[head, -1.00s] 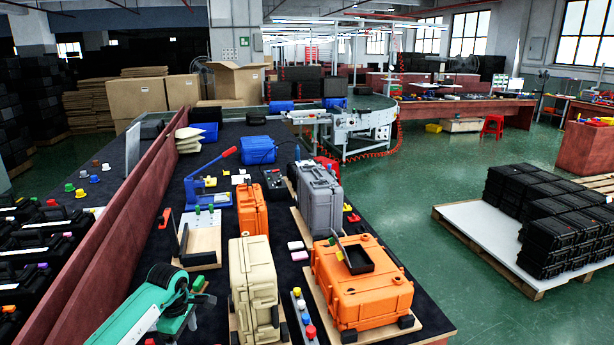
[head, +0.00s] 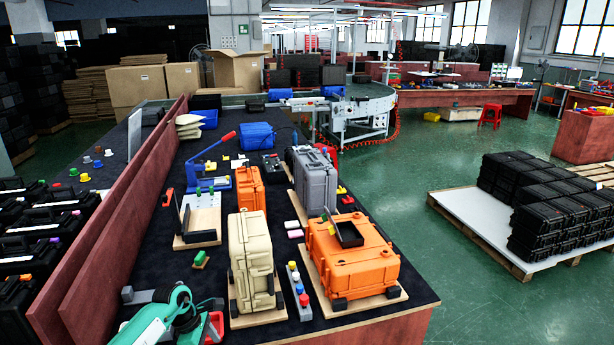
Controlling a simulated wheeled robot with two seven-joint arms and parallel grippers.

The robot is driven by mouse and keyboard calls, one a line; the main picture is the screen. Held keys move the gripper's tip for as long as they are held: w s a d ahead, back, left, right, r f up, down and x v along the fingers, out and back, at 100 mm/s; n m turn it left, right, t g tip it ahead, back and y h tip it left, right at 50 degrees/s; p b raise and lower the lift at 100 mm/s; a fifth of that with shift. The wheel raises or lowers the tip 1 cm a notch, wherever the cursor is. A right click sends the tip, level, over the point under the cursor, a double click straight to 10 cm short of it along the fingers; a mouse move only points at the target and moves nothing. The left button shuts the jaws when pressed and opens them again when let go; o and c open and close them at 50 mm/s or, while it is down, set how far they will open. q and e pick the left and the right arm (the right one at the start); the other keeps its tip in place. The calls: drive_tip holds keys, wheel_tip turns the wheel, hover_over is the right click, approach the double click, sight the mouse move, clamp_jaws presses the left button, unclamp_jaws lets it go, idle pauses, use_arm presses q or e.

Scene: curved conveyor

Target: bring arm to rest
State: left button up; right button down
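Neither of my grippers and no clear part of my arms shows in the head view. I cannot tell whether they are open or shut. The dark bench top (head: 150,262) lies in front of me. An orange case (head: 345,265) with a small black open tray (head: 348,235) on it rests on a board at the bench's near right. A beige case (head: 250,245) stands to its left, with a strip of coloured knobs (head: 298,285) between them. A grey case (head: 313,180) and a smaller orange case (head: 250,190) stand behind.
A teal machine-like object (head: 155,322) is cut off at the bottom left. A blue press (head: 215,165) stands farther back. A red-brown partition (head: 100,240) edges the bench on the left. Black cases (head: 545,205) are stacked on a pallet at right. Green floor (head: 400,170) between is clear.

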use_arm(q)
drive_tip(key=s+d+f+n+t+h, duration=0.5)
drive_tip(key=d+f+n+h, duration=0.4)
drive_tip(key=f+n, duration=0.4)
drive_tip(key=s+a+f+n+t+y, duration=0.25)
drive_tip(key=s+f+n, duration=0.25)
drive_tip(key=f+n, duration=0.3)
drive_tip(key=s+a+f+n+t+y, duration=0.2)
drive_tip(key=s+f+n+t+y, duration=0.15)
drive_tip(key=f+n, duration=0.45)
drive_tip(key=s+a+f+n+g+y, duration=0.25)
drive_tip(key=s+f+n, duration=0.4)
drive_tip(key=s, duration=0.45)
drive_tip(key=s+a+f+n+g+y, duration=0.25)
drive_tip(key=s+f+n, duration=0.35)
drive_tip(key=s+n, duration=0.3)
drive_tip(key=s+f+n+g+y, duration=0.1)
drive_tip(key=s+f+n+g, duration=0.1)
drive_tip(key=s, duration=0.9)
drive_tip(key=s+f+n+g+y, duration=0.1)
drive_tip(key=s+f+n+g, duration=0.1)
drive_tip(key=s, duration=1)
drive_tip(key=shift+s+f+n+g, duration=0.2)
drive_tip(key=shift+f+n+g, duration=0.25)
drive_tip(key=shift+n, duration=0.7)
